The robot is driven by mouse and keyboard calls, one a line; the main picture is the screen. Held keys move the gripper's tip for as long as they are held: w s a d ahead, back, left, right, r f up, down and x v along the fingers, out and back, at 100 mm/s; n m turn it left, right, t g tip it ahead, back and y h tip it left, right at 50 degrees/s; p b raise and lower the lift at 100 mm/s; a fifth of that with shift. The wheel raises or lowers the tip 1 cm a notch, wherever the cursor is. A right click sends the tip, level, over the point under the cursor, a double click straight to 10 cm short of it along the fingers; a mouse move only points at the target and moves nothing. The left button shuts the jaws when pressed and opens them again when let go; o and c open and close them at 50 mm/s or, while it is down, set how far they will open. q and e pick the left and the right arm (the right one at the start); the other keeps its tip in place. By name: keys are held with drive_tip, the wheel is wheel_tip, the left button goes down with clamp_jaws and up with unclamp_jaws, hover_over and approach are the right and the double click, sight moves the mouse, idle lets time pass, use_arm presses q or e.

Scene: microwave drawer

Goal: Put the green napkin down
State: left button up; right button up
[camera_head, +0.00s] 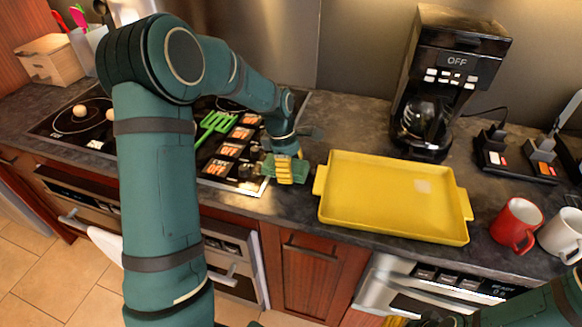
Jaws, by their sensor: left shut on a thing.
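My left gripper (285,170) points down at the counter between the stove and the yellow tray, its yellow fingers shut on the green napkin (269,168). The napkin shows as a small dark green patch on both sides of the fingers, by the stove's right front corner. It is close to the counter top; I cannot tell whether it touches. My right gripper (396,321) only just shows at the bottom edge, and its fingers are mostly cut off.
The yellow tray (350,216) lies right of my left gripper. A coffee maker (455,70) stands behind it. A red mug (516,224) and a white mug (562,234) are at the right. A green spatula (213,123) lies on the stove (97,137).

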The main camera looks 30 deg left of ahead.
use_arm(q)
drive_tip(key=o, duration=1.3)
drive_tip(key=shift+f, duration=0.1)
drive_tip(key=p+v, duration=0.2)
drive_tip(key=v, duration=1)
drive_tip(key=shift+r, duration=0.3)
drive_tip(key=shift+p, duration=0.35)
